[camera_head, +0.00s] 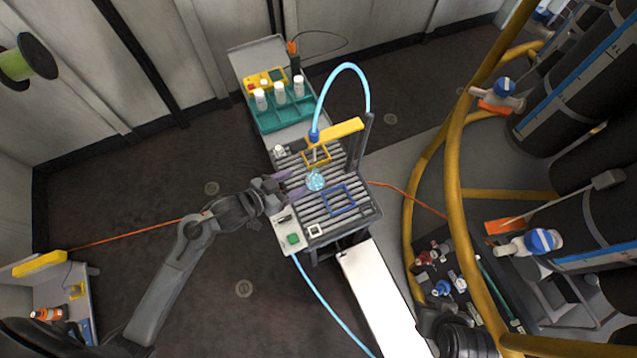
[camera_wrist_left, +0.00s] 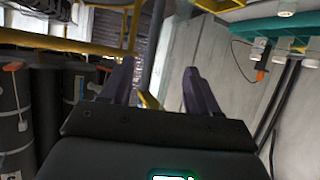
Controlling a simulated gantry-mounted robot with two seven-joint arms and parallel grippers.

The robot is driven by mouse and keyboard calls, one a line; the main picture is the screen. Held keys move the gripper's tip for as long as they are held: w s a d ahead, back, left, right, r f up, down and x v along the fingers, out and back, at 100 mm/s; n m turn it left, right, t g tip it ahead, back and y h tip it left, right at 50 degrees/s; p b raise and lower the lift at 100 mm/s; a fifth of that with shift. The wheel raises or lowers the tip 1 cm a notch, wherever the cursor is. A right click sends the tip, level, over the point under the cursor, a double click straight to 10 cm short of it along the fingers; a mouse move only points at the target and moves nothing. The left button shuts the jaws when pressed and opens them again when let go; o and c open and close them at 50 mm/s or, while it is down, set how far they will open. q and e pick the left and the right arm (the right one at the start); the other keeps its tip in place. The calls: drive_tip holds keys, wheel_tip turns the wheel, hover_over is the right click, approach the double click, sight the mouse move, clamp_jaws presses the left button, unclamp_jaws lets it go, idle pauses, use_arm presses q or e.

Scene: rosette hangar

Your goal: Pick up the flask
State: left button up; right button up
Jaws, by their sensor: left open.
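The flask (camera_head: 315,181) is a small, round, light-blue glassy thing on the slatted grey bench, below the yellow arm of a stand. My left gripper (camera_head: 297,182) reaches in from the left, its two purple fingers apart, just left of the flask. The gap between the fingers looks empty. In the left wrist view the fingers (camera_wrist_left: 158,72) are spread, and I cannot make out the flask there. My right gripper is not in view.
A blue square frame (camera_head: 338,200) lies on the slats right of the flask. A yellow dispensing arm (camera_head: 336,131) with a blue hose overhangs it. A teal rack (camera_head: 284,110) with white-capped bottles stands behind. A yellow railing (camera_head: 453,170) curves at right.

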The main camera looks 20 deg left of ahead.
use_arm(q)
drive_tip(key=b, duration=0.5)
approach(317, 168)
drive_tip(key=shift+t, duration=0.4)
drive_tip(key=b+x, duration=0.1)
drive_tip(key=x, duration=0.1)
drive_tip(key=b+x, duration=0.1)
drive_tip(key=x, duration=0.1)
drive_tip(key=b+x, duration=0.1)
drive_tip(key=x, duration=0.1)
drive_tip(key=shift+s+d+f, duration=0.2)
drive_tip(key=shift+d+f, duration=0.05)
drive_tip(key=shift+f, duration=0.05)
drive_tip(key=b+x, duration=0.1)
drive_tip(key=x, duration=0.3)
drive_tip(key=shift+w+r+b, duration=0.1)
drive_tip(key=shift+w+b, duration=0.15)
drive_tip(key=shift+b, duration=0.15)
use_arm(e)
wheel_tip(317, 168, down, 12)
use_arm(q)
drive_tip(key=shift+c, duration=0.2)
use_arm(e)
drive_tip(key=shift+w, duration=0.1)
use_arm(q)
clamp_jaws()
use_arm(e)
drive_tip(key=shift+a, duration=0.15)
